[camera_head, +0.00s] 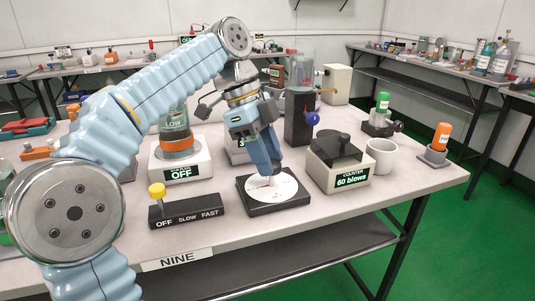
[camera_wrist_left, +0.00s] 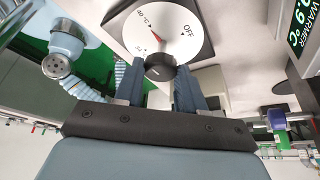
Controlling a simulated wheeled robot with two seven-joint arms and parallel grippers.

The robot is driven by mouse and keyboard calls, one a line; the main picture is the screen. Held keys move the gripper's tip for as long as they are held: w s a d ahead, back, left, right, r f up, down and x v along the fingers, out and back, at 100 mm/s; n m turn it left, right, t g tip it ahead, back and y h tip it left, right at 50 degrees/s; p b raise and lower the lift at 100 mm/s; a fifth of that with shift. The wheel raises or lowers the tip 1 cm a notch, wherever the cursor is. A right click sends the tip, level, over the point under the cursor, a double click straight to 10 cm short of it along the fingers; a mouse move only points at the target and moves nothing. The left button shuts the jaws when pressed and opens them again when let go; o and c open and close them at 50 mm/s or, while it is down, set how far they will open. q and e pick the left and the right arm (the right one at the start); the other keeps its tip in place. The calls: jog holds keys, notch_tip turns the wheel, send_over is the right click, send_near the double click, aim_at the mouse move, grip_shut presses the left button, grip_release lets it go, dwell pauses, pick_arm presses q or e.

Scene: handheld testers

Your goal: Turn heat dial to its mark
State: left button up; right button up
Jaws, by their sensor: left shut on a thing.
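The heat dial has a round white face (camera_head: 285,190) on a dark square base on the table. In the left wrist view its white face (camera_wrist_left: 180,22) shows OFF, a 40 °C label, another partly readable number, small black marks and a red pointer. The pointer lies between OFF and 40 °C, nearer 40 °C. My left gripper (camera_head: 269,172) reaches down onto the dial from above. In the left wrist view its two blue fingers (camera_wrist_left: 160,76) are shut on the dial's dark knob (camera_wrist_left: 160,66). In the head view the knob is largely hidden by the fingers. My right gripper is out of view.
A speed switch with a yellow-knobbed lever (camera_head: 157,190) stands left of the dial. A stirrer unit (camera_head: 183,168) reading OFF is behind left. Bare table lies in front of the dial.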

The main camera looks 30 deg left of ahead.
pick_arm(q)
jog(key=n+t, duration=0.1)
jog(key=n, duration=0.3)
jog(key=shift+s+n+t, duration=0.2)
jog(key=shift+n+t, duration=0.1)
jog(key=shift+t, duration=0.1)
jog(key=n, duration=0.1)
jog(key=n+t+y, duration=0.1)
jog(key=n, duration=0.1)
jog(key=shift+s+d+n, duration=0.1)
jog(key=shift+d+n, duration=0.05)
jog(key=shift+n, duration=0.15)
jog(key=n+y, duration=0.1)
jog(key=n, duration=0.1)
jog(key=n+y+p, duration=0.1)
jog(key=n, duration=0.1)
jog(key=shift+s+d+t, duration=0.1)
jog(key=shift+d+t, duration=0.05)
jog(key=shift+t, duration=0.25)
jog(key=shift+d+n+y+p, duration=0.15)
jog(key=shift+n+y+p, duration=0.7)
jog(key=shift+n, duration=1.55)
jog(key=o, duration=1)
jog(key=shift+o, duration=0.2)
